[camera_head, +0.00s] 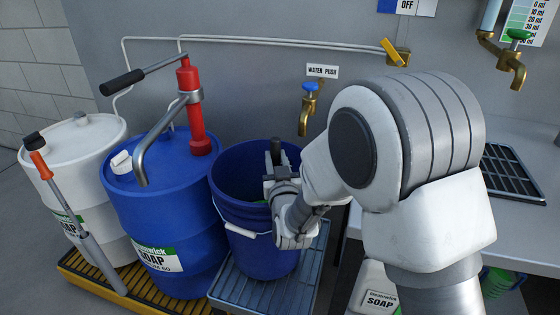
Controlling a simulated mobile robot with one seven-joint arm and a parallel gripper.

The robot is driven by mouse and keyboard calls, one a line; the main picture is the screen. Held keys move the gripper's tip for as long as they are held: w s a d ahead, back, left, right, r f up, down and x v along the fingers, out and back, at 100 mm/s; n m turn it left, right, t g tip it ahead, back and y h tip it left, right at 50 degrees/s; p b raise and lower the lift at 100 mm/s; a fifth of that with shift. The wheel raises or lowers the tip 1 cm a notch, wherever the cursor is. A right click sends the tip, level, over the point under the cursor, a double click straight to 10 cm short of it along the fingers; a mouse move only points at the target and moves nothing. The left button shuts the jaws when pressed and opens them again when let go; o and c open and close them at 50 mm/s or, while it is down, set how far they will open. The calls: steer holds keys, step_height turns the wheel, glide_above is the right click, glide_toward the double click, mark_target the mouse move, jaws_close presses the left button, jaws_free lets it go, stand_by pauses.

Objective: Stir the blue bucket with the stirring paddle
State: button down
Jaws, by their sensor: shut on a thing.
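The open blue bucket (262,256) with a white-grip handle stands on a slatted grey stand below the water tap. My gripper (274,170) is over the bucket's opening, near its right side. It is shut on the dark upright handle of the stirring paddle (276,147), whose top sticks up above the fingers. The paddle's lower end is hidden by my gripper and the bucket wall. A bit of green shows inside the bucket beside my gripper; I cannot tell what it is. My arm hides the bucket's right rim.
A blue soap drum (170,215) with a red hand pump (192,110) stands close left of the bucket, and a white drum (85,150) beyond it. A brass tap (308,110) juts from the wall behind. A counter with a black drain grate (512,172) is at right.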

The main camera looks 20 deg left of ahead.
steer(key=shift+s+a+f, duration=0.2)
steer(key=shift+s+f, duration=0.15)
steer(key=shift+f, duration=0.05)
steer(key=s+a, duration=0.1)
steer(key=s, duration=0.5)
steer(key=shift+s+a+f, duration=0.25)
steer(key=shift+s+a, duration=0.05)
steer(key=d, duration=0.1)
steer(key=d+r, duration=0.1)
steer(key=d, duration=0.1)
steer(key=shift+s+d, duration=0.15)
